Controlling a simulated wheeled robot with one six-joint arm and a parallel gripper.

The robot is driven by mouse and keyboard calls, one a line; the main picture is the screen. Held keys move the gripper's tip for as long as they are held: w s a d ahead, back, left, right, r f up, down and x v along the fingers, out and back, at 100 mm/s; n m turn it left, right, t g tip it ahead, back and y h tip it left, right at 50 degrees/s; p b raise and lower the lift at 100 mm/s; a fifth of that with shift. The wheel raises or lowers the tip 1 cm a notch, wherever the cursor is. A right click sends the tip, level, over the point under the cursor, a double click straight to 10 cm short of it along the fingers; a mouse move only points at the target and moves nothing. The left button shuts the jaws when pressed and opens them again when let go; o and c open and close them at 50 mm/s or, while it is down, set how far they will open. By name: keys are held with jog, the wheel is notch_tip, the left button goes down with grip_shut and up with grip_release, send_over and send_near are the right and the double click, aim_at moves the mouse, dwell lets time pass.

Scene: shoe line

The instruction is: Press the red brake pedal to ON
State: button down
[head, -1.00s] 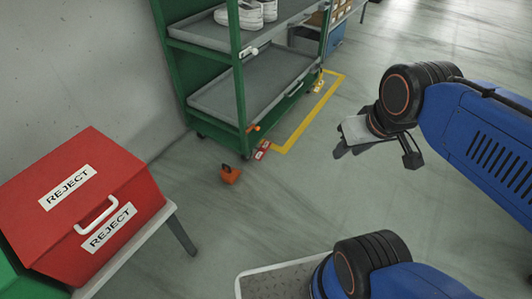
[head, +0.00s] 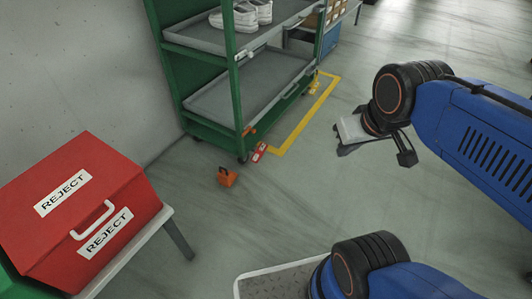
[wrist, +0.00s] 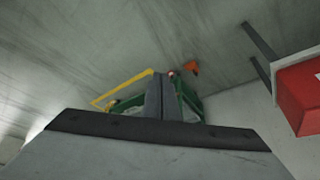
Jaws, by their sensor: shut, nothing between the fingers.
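A small red piece with white labels (head: 259,152) lies low at the near foot of the green shelf cart (head: 240,100) and looks like the brake pedal. It is too small to tell its position or read its labels. An orange part (head: 249,131) sits just above it on the cart's post. My gripper (head: 345,150) is at the right in the head view, well above the floor and apart from the cart. In the wrist view my gripper (wrist: 162,77) is shut and empty, its fingers hiding part of the cart.
An orange block with a dark handle (head: 227,177) stands on the floor before the cart. A yellow floor line (head: 308,118) runs along the cart's right side. A red REJECT box (head: 85,205) rests on a table at left. White shoes (head: 240,17) sit on the upper shelf.

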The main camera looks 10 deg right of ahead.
jog(key=w+d+f+n+t, duration=0.1)
jog(key=w+d+f, duration=0.15)
jog(key=w, duration=0.95)
jog(key=w+d+f+n+t+h, duration=0.1)
jog(key=w+d+n, duration=0.15)
jog(key=w, duration=0.95)
jog(key=w+d+f+n+t, duration=0.1)
jog(key=w+d+f+t, duration=0.15)
jog(key=w, duration=0.95)
jog(key=w+f+n, duration=0.2)
jog(key=w+f, duration=0.6)
jog(key=w, duration=0.3)
jog(key=w+a+f+n+t+y, duration=0.1)
jog(key=w+f+n+y, duration=0.3)
jog(key=f, duration=0.6)
jog(key=w+f+m+t+y, duration=0.1)
jog(key=w+f, duration=0.4)
jog(key=f, duration=0.4)
jog(key=s+a+f+n+y, duration=0.1)
jog(key=s+a+f+y, duration=0.1)
jog(key=f, duration=0.8)
jog(key=s+a+f+n+y, duration=0.1)
jog(key=f+y, duration=0.3)
jog(key=f, duration=0.7)
jog(key=shift+s+a+f, duration=0.2)
jog(key=shift+s+a, duration=0.65)
jog(key=shift+s, duration=0.05)
